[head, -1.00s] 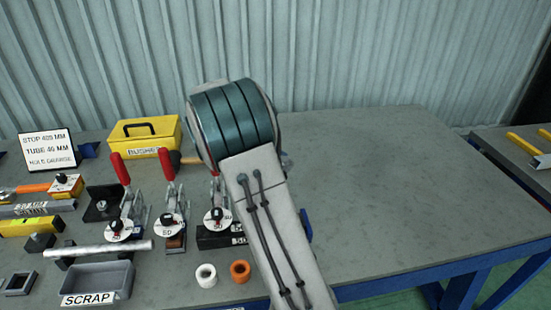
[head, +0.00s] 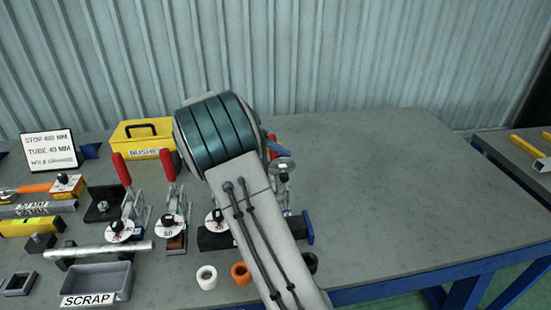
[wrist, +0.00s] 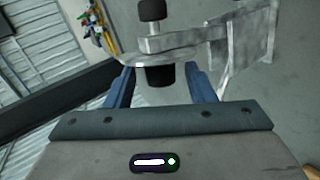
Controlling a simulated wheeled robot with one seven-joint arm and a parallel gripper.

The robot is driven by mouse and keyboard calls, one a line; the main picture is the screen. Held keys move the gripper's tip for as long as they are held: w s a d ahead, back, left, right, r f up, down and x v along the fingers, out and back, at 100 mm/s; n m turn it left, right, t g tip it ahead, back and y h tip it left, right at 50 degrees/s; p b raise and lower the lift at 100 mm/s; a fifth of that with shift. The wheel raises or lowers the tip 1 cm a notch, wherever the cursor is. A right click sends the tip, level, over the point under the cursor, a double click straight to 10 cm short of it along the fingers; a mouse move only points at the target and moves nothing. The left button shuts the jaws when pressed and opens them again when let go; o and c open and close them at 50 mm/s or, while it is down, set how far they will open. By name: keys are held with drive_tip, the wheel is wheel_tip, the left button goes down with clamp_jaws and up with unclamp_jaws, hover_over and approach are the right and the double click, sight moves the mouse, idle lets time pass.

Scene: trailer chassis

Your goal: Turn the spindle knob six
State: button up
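Toggle clamps with red handles and round white dials with black knobs stand in a row on the bench. I cannot read which knob is six. The rightmost clamp (head: 283,185) stands partly behind my arm, with a grey disc and a small dark knob on top. In the wrist view, a metal clamp arm (wrist: 185,43) carries a spindle with a black end (wrist: 152,10) beyond it and a black knob (wrist: 160,76) on the near side. My gripper (wrist: 160,68) is open, its blue fingers either side of this near knob, with gaps showing.
A yellow box (head: 146,133), a sign (head: 48,149), a grey scrap tray (head: 100,278) and a metal tube (head: 98,249) are at the left. White (head: 207,277) and orange (head: 240,273) rings lie at the front. The bench's right side (head: 390,190) is clear.

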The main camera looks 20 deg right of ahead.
drive_tip(key=shift+r, duration=0.5)
drive_tip(key=s+d+r+b, duration=0.1)
drive_tip(key=s+d+r, duration=0.7)
drive_tip(key=r, duration=0.2)
drive_tip(key=shift+s+b, duration=0.2)
drive_tip(key=shift+b, duration=0.2)
drive_tip(key=shift+d, duration=0.1)
